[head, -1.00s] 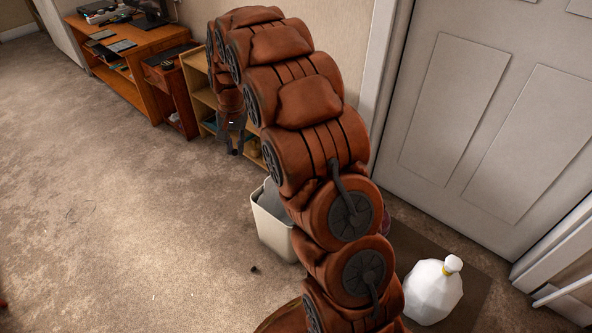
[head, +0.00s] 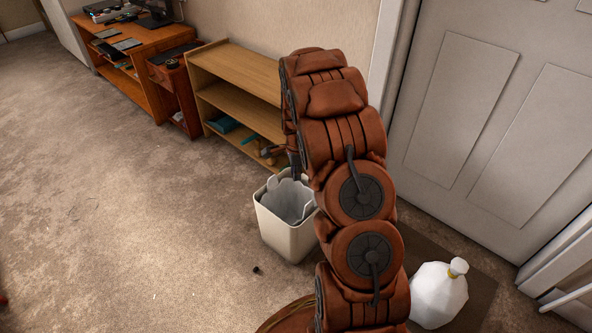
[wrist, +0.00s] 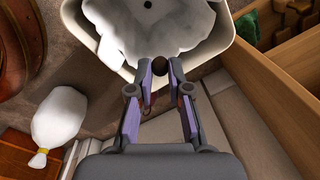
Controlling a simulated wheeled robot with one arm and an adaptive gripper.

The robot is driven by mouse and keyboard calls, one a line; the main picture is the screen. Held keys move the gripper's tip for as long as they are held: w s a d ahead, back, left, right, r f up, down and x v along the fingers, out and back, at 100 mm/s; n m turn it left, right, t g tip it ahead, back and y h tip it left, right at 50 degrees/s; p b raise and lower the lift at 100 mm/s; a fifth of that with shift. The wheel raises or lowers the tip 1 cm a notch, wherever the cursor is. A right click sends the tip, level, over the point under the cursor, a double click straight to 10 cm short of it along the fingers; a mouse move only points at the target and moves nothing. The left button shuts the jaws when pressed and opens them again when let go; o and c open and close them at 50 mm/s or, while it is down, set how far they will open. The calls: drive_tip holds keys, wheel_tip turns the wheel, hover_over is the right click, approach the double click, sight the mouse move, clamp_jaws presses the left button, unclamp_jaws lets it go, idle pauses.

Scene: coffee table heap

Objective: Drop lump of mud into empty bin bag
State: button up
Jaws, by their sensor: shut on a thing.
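The lump of mud (wrist: 159,68) is a small dark brown ball between my fingertips in the wrist view. My gripper (wrist: 159,72) is shut on it, near the inner edge of the bin's mouth. The empty bin bag (wrist: 135,40) is a pale, crumpled liner spread open inside the bin. It also shows in the head view (head: 287,201), inside a cream bin (head: 283,234). My arm hides part of the bin's right side there, and my gripper is mostly hidden at the bin's back edge. A small dark spot (wrist: 148,4) shows against the liner.
A small dark lump (head: 256,269) lies on the carpet before the bin. A white tied bag (head: 437,294) stands on a dark mat to the right. A wooden shelf (head: 235,73) stands behind the bin. The carpet at left is mostly clear.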

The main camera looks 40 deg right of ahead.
wheel_tip(320, 180, down, 5)
drive_tip(key=shift+r+b, duration=0.1)
drive_tip(key=shift+b, duration=0.85)
drive_tip(key=o, duration=0.8)
drive_tip(key=r, duration=0.8)
drive_tip(key=s+r, duration=0.1)
drive_tip(key=r, duration=0.3)
drive_tip(key=shift+a, duration=0.2)
